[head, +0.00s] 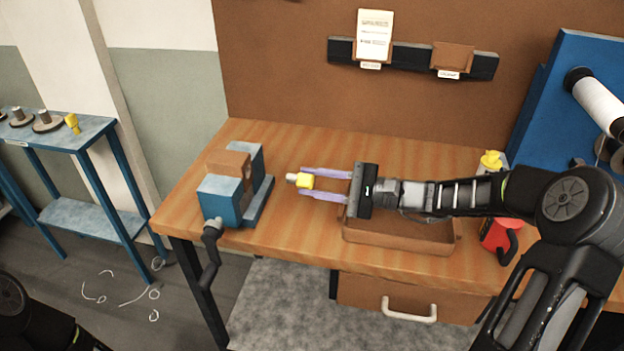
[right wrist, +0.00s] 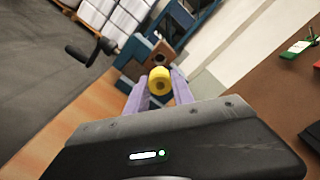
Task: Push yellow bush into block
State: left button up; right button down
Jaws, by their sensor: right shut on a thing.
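The yellow bush (head: 305,182) is held between the fingers of my right gripper (head: 311,183), which is shut on it above the table. A pale narrower end of the bush points left toward the block. The brown block (head: 229,165) sits in the blue vise (head: 222,200) at the table's left end, a clear gap away from the bush. In the right wrist view the bush (right wrist: 159,82) sits between the purple fingers, with the block (right wrist: 160,54) and its dark hole beyond it. My left gripper is not in view; only part of a dark arm shows at lower left.
A brown tray (head: 400,236) lies under my right arm on the wooden table (head: 290,239). A red mug-like object (head: 497,233) and another yellow piece (head: 491,160) stand at the right. The vise crank (head: 211,250) hangs over the front edge. A blue side table (head: 75,135) stands at left.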

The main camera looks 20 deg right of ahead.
aim_at(288, 178)
jog(key=shift+w+a, duration=0.1)
jog(key=shift+a, duration=0.1)
jog(key=shift+b+x, duration=0.65)
jog(key=shift+x, duration=2.55)
jog(key=shift+w+a+b, duration=0.1)
jog(key=shift+b, duration=0.2)
jog(key=shift+b+x, duration=0.3)
jog(key=shift+x, duration=0.65)
jog(key=shift+w+a, duration=0.15)
jog(key=shift+a, duration=0.1)
jog(key=shift+w+a+b, duration=0.3)
jog(key=shift+a+b, duration=0.05)
jog(key=shift+a, duration=0.1)
jog(key=c, duration=1)
grip_release()
